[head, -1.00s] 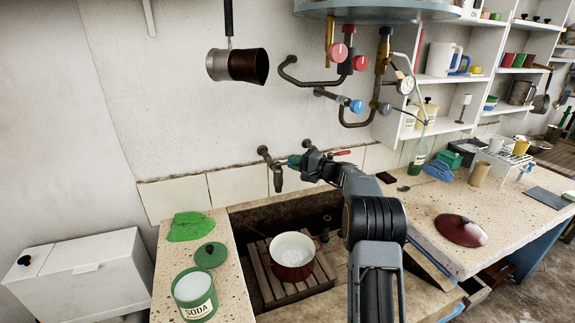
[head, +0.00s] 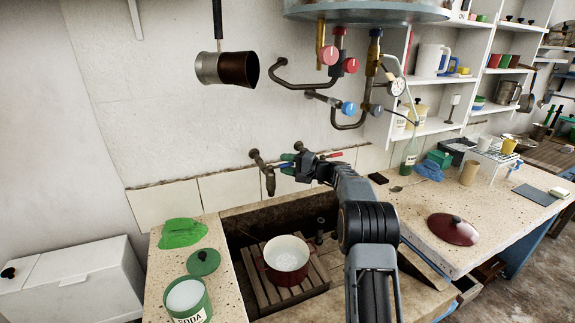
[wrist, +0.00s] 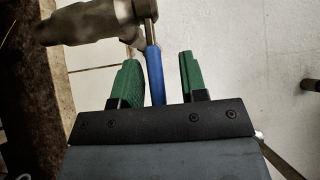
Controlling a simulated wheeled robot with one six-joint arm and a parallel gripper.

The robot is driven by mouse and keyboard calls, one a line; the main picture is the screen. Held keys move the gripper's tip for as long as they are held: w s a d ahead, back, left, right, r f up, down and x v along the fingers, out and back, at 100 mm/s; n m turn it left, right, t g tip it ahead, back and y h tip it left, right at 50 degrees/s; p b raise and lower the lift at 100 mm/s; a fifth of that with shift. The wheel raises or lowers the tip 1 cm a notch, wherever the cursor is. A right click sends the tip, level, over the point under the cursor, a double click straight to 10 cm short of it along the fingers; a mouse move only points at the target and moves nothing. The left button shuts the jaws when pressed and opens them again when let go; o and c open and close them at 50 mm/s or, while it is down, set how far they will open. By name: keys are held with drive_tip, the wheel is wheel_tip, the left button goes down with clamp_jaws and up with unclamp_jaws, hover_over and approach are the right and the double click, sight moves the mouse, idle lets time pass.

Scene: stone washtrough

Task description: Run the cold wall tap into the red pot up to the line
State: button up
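The red pot (head: 287,272), pale inside, stands upright on a wooden slatted rack in the stone trough. I cannot make out a water level or line in it. The wall tap (head: 269,182) has its spout above the trough, towards the back left of the pot; no stream shows. My gripper (head: 287,163) is at the tap, with its green fingers apart. In the wrist view, the tap's blue lever (wrist: 155,75) lies between the fingers of my gripper (wrist: 160,75), close to the left one, with a clear gap to the right one.
A red-handled lever (head: 336,155) is just right of my gripper. A green soda tin (head: 190,300), its lid (head: 203,262) and a green cloth (head: 182,233) lie on the left ledge. A dark red lid (head: 452,229) rests on the right counter. Heater pipes (head: 345,100) hang above.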

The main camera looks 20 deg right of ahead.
drive_tip(key=b+v, duration=0.2)
drive_tip(key=v, duration=1.1)
drive_tip(key=shift+s+d, duration=0.15)
drive_tip(key=shift+d, duration=0.15)
idle(0.9)
